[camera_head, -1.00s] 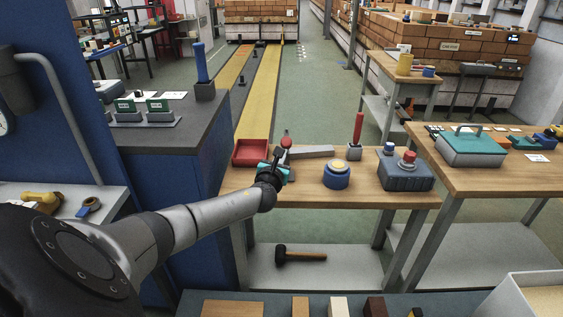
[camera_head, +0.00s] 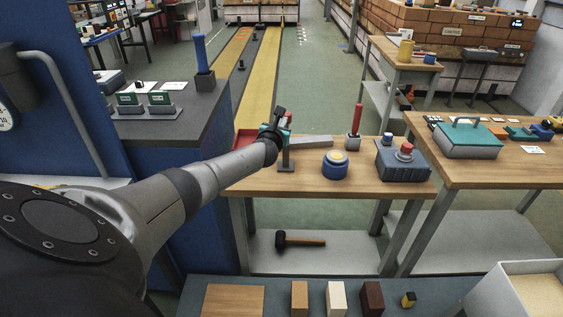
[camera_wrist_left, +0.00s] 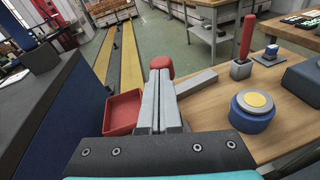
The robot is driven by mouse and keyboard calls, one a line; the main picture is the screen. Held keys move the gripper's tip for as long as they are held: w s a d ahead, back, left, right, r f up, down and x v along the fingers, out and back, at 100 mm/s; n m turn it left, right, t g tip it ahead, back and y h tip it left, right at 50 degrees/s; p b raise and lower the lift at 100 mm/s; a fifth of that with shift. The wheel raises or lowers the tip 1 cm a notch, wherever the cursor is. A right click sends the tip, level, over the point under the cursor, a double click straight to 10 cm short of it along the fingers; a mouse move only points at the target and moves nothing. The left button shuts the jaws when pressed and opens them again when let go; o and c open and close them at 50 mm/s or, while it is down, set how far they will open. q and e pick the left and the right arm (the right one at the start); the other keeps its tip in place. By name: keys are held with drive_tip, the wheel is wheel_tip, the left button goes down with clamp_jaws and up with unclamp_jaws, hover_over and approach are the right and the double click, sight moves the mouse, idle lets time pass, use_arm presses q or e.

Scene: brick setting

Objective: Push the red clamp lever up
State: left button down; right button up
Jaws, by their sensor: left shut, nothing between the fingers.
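A red knob-like end (camera_head: 289,117), which looks like the clamp lever's, shows just beyond my left gripper (camera_head: 280,125) in the head view. A dark upright post (camera_head: 286,157) stands below it on the wooden table, and a grey bar (camera_head: 312,141) reaches right. In the left wrist view the red end (camera_wrist_left: 161,64) is straight beyond the tips of my shut gripper (camera_wrist_left: 160,85), with the grey bar (camera_wrist_left: 197,80) to its right. The fingers hide the rest of the lever; I cannot tell whether they touch it. My right gripper is out of view.
A red tray (camera_wrist_left: 122,111) is left of the fingers. Right of the clamp are an upright red-handled lever (camera_head: 354,121), a blue button with a yellow top (camera_head: 335,165) and a dark box (camera_head: 402,165) with a red knob. A blue cabinet borders the left.

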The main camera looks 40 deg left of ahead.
use_arm(q)
drive_tip(key=shift+w+a+r, duration=0.35)
drive_tip(key=shift+a+r, duration=0.05)
drive_tip(key=shift+r, duration=0.05)
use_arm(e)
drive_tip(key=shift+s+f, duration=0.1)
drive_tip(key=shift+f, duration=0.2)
